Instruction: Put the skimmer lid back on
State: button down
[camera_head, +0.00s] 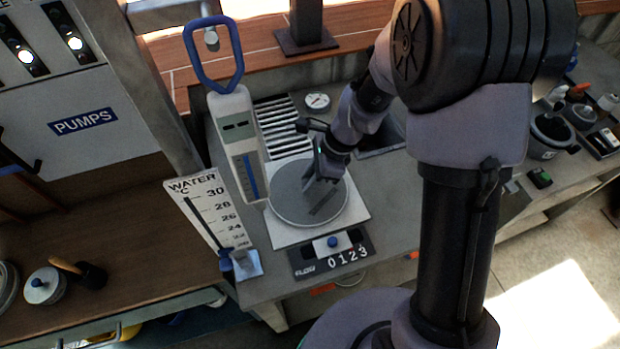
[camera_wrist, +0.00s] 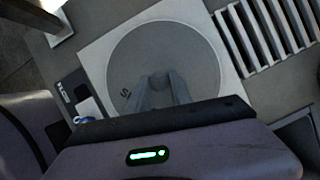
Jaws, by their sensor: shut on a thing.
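The skimmer lid is a round grey disc (camera_head: 290,190) over a white square frame (camera_head: 283,238) on the grey counter. In the wrist view the lid (camera_wrist: 190,50) lies within the white frame (camera_wrist: 97,55), with lettering near its left edge. My gripper (camera_head: 322,185) reaches down over the lid's middle in the head view. In the wrist view its two fingers (camera_wrist: 158,85) are shut on a small knob at the lid's middle. The lid looks roughly flat and centred in the frame. I cannot tell whether it is fully seated or slightly raised.
A slatted grate (camera_head: 280,125) and a round gauge (camera_head: 317,101) lie behind the frame. A tall tester with a blue handle (camera_head: 240,130) and the water thermometer board (camera_head: 212,215) stand left. A flow counter (camera_head: 331,252) sits in front. A pot (camera_head: 552,133) stands far right.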

jog(key=shift+f, duration=0.1)
dwell(0.3)
jog(key=c, duration=0.9)
grip_release()
jog(key=shift+r+p, duration=2.15)
jog(key=shift+r, duration=0.4)
notch_tip(320, 180, up, 4)
jog(key=p, duration=0.3)
jog(key=shift+r+p, duration=0.1)
jog(key=shift+p, duration=0.25)
